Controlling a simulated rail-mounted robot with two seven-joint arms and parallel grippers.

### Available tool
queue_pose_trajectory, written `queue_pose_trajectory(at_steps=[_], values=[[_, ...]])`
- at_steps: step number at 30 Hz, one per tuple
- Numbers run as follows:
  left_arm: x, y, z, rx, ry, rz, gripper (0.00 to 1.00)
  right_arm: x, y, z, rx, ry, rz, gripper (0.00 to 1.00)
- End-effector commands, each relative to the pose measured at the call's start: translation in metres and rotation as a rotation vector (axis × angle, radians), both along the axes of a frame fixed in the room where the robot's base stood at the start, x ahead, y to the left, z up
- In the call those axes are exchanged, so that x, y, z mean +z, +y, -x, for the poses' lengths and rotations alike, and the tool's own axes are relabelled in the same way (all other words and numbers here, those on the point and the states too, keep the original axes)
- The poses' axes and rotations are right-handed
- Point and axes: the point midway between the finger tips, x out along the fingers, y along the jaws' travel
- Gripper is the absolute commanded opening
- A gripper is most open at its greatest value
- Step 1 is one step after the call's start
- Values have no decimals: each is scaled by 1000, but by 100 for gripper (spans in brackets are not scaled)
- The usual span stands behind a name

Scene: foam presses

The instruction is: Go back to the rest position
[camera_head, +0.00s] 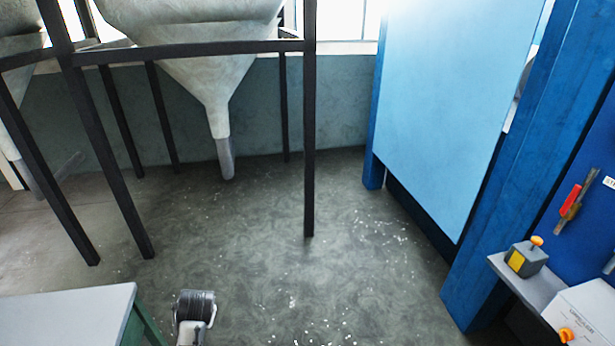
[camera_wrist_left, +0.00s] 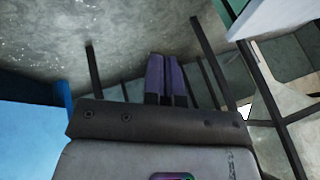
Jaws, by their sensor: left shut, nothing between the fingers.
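My left gripper (camera_wrist_left: 166,58) shows in the left wrist view, with its two dark fingers side by side and closed together. Nothing is held between them. The fingers point away over the speckled grey floor, apart from anything around them. My right gripper is in neither view.
Pale hoppers (camera_head: 205,60) hang in a black metal frame (camera_head: 309,150) at the back left. A blue press (camera_head: 440,110) stands at the right, beside a shelf with a grey switch box (camera_head: 526,260). A white tabletop (camera_head: 65,315) is at lower left. The middle floor (camera_head: 290,270) is clear.

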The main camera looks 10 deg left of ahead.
Motion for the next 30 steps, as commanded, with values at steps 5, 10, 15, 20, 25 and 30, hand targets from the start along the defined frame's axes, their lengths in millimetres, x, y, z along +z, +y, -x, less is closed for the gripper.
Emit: queue_pose_trajectory(at_steps=[5, 10, 15, 20, 25, 30], values=[[60, -48, 21, -35, -281, 114, 0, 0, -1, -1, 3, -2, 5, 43], [84, -109, 83, -211, -397, 203, 0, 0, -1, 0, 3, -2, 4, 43], [74, -160, 173, -370, -370, 273, 0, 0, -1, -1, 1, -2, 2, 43], [36, -176, 237, -405, -237, 303, 0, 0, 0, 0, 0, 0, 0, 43], [-3, -179, 290, -398, -90, 329, 0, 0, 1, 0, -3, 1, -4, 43], [-30, -178, 339, -378, 32, 349, 0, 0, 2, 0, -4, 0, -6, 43]])
